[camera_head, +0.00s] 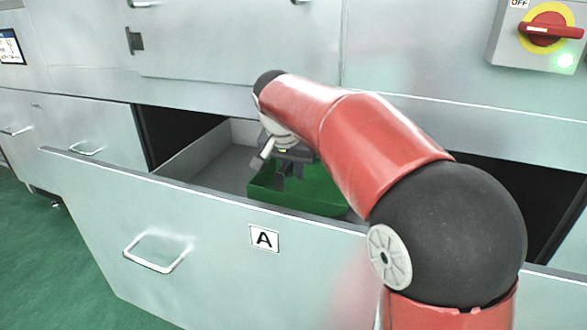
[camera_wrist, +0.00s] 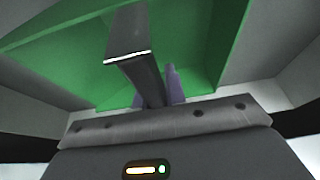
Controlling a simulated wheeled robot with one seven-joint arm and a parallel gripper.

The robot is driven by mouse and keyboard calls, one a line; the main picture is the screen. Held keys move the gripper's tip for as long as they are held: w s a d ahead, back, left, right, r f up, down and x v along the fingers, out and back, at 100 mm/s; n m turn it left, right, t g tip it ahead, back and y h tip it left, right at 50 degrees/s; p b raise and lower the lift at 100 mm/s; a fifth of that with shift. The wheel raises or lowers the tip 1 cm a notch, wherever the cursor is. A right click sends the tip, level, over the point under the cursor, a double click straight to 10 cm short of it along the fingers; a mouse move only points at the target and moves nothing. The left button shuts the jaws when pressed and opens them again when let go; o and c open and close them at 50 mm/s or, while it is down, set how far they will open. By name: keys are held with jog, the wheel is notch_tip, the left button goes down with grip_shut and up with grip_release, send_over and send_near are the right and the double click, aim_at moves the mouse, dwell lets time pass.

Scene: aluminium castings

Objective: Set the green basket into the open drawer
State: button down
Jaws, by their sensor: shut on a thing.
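The green basket (camera_head: 303,194) is inside the open drawer (camera_head: 190,219) marked A, in the head view. Its lower part is hidden behind the drawer front, so I cannot tell whether it touches the drawer floor. My gripper (camera_head: 281,180) reaches down over the drawer and is shut on the basket's near left part. In the wrist view the green basket (camera_wrist: 215,45) fills the upper middle beyond my gripper (camera_wrist: 158,90). My red arm covers the basket's right side in the head view.
Bare grey drawer floor (camera_head: 225,172) shows left of the basket. The grey cabinet stands behind, with a red and yellow rotary switch (camera_head: 551,29) at upper right. A handle (camera_head: 157,252) is on the drawer front. Green floor lies at lower left.

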jog(key=c, duration=1.9)
grip_release()
jog(key=shift+f, duration=0.1)
jog(key=o, duration=0.4)
jog(key=shift+o, duration=0.2)
jog(key=p+v, duration=0.2)
jog(key=v, duration=1)
jog(key=shift+s, duration=0.15)
